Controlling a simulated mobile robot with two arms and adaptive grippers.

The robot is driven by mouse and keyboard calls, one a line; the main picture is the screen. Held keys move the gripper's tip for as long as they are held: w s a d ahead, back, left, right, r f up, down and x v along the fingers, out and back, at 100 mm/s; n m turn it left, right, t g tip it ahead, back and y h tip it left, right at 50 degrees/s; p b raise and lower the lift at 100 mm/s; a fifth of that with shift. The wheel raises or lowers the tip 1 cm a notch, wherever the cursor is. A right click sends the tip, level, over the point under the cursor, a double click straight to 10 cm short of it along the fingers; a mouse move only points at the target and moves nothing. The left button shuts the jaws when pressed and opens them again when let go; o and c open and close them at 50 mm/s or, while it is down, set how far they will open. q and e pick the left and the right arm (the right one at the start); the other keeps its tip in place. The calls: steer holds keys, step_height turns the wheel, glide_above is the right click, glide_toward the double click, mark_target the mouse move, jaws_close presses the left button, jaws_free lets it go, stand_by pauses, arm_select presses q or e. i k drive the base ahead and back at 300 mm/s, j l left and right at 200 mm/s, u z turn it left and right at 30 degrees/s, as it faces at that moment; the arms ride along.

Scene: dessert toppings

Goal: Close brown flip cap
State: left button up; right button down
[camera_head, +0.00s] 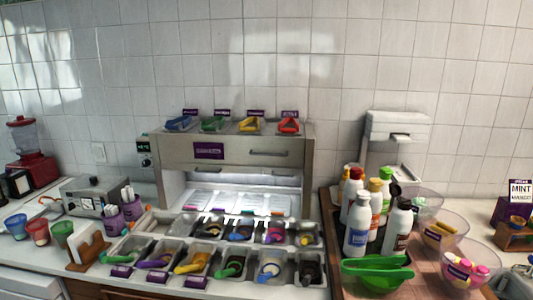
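A group of sauce bottles stands on the wooden counter right of the center. The front right one is a white bottle with a brown label (396,228) and a dark cap (404,203) that looks brown. A dark lid-like shape (395,189) shows just above and behind it. At this size I cannot tell whether it is that bottle's raised flip cap or another bottle's top. Neighboring bottles include a white-capped one with a blue label (357,232), and ones with red, yellow and green caps. Neither of my grippers is in view.
A green bowl (377,274) sits in front of the bottles. Clear bowls with toppings (464,268) stand to their right. Topping bins with colored scoops (192,262) fill the left-center counter. A grey dispenser (397,132) stands behind the bottles.

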mark_target(395, 189)
steer(key=i+j+z, duration=0.2)
steer(key=z, duration=0.2)
steer(key=i+j+z, duration=0.4)
steer(key=k+l, duration=0.1)
steer(key=l, duration=0.05)
